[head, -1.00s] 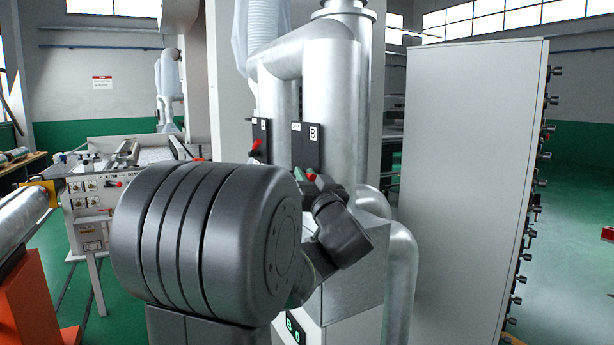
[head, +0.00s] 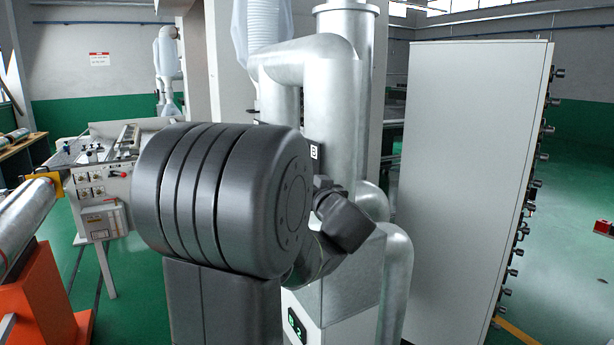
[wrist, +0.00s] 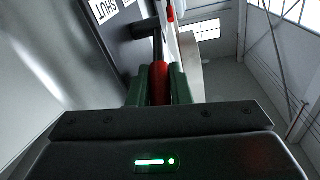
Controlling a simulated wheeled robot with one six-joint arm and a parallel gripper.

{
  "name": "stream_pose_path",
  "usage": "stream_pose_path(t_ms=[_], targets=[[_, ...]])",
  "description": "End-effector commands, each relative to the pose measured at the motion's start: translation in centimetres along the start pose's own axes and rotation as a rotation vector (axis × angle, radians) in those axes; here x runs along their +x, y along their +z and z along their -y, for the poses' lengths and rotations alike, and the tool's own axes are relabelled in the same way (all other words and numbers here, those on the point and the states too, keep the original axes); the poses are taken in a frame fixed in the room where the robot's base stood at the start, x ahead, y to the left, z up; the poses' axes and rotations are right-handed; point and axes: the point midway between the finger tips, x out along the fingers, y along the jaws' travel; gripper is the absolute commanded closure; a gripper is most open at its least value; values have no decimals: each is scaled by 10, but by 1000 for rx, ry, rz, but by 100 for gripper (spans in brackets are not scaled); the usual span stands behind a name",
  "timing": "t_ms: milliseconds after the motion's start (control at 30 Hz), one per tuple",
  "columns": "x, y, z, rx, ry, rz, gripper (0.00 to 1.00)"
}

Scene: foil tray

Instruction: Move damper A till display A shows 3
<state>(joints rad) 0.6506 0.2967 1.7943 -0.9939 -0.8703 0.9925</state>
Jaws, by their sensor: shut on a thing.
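In the wrist view my gripper (wrist: 159,88) is shut on a red lever handle (wrist: 160,72), with a green-padded finger on each side. The lever joins a dark plate (wrist: 135,42) with an upside-down "SHUT" label. A second red handle (wrist: 170,13) shows beyond it. In the head view my arm hides the gripper and most of both damper plates; only the edge of the plate marked B (head: 315,152) shows. The lit green display (head: 297,326) low on the cabinet seems to read B 2. Display A is not visible.
Silver ducts (head: 336,95) rise behind my arm, and a bent duct (head: 398,285) runs down at their right. A tall grey cabinet (head: 475,190) with knobs stands on the right. A machine with a control panel (head: 103,190) stands at left.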

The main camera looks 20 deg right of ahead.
Motion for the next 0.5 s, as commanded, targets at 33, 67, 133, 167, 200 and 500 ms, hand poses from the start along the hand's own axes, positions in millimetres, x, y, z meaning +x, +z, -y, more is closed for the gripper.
stream_pose_path(t_ms=[33, 67, 133, 167, 200, 500], targets=[[0, -2, 0, -1, 1, 3, 100], [0, -2, 0, -1, 1, 4, 100], [0, -1, 0, -2, 1, 6, 100], [0, -1, 0, -2, 1, 6, 100], [0, 0, 0, -2, 1, 5, 100], [0, 0, 0, -1, 1, 5, 73]])
